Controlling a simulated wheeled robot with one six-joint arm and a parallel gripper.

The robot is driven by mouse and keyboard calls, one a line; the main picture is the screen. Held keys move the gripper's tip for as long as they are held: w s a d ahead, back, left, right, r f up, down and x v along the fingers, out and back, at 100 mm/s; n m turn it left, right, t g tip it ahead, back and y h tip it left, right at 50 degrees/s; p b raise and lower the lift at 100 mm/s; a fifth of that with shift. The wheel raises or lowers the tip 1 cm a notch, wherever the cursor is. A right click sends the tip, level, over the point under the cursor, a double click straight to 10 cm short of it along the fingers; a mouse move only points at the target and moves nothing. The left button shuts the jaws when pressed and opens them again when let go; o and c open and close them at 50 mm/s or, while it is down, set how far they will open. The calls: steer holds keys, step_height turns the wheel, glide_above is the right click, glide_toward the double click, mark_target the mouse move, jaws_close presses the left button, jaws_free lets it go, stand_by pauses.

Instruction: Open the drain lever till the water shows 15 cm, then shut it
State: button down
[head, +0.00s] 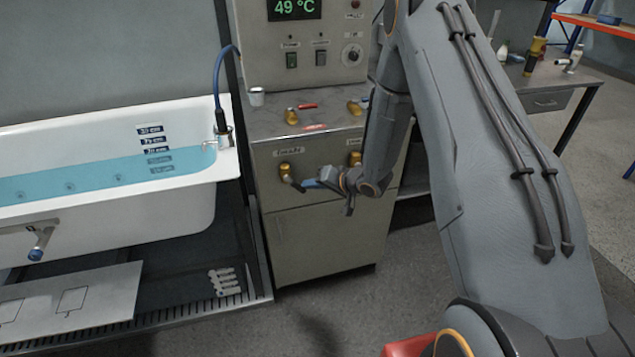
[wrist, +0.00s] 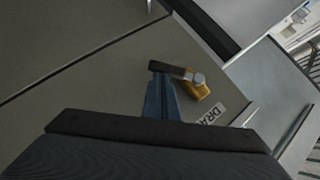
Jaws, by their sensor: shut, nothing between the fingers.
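The drain lever (head: 286,172) is a brass valve with a dark handle on the cabinet front, under a small label. The handle slants down and right. In the wrist view the lever (wrist: 200,88) sits beside a label (wrist: 213,116) reading "DRA", the rest cut off. My gripper (head: 309,184) is shut and empty, its blue fingers at the handle's free end. In the wrist view the fingertips (wrist: 160,82) overlap the handle end; contact is unclear. The blue water (head: 95,175) stands around the 20 cm mark (head: 156,151); lower marks are under water.
The white bathtub (head: 110,217) stands left of the grey cabinet (head: 325,240). A second brass valve (head: 354,158) is partly behind my arm. The display (head: 294,9) reads 49 °C.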

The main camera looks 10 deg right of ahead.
steer(key=shift+d+r, duration=0.1)
steer(key=shift+d, duration=0.05)
steer(key=w+d+v, duration=0.2)
steer(key=v, duration=1)
steer(key=shift+d+r, duration=0.3)
steer(key=shift+s, duration=0.15)
stand_by(6.2)
